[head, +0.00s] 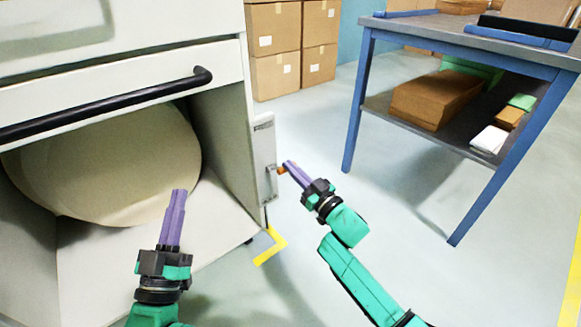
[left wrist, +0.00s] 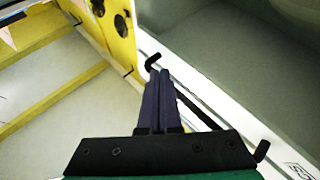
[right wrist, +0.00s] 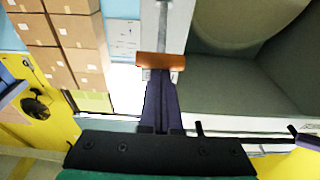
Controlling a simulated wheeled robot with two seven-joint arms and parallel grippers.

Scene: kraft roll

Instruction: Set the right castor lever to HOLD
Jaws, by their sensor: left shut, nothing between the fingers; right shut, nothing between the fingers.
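The castor lever shows as a small orange handle (head: 281,170) on a pale plate (head: 264,150) at the right side of the white cabinet. In the right wrist view the orange handle (right wrist: 160,61) lies crosswise at the fingertips, below a grey vertical bar. My right gripper (head: 289,166) is shut and empty, its tips at or touching the handle; I cannot tell whether they press on it. The lever's marking is too small to read. My left gripper (head: 178,192) is shut and empty, in front of the cabinet's open bay, away from the lever.
A large kraft roll (head: 110,165) sits in the cabinet bay under a black bar handle (head: 105,105). A blue-legged table (head: 352,110) stands at the right. Cardboard boxes (head: 290,45) are stacked behind. Yellow floor marking (head: 270,248) lies by the cabinet corner. Floor between cabinet and table is clear.

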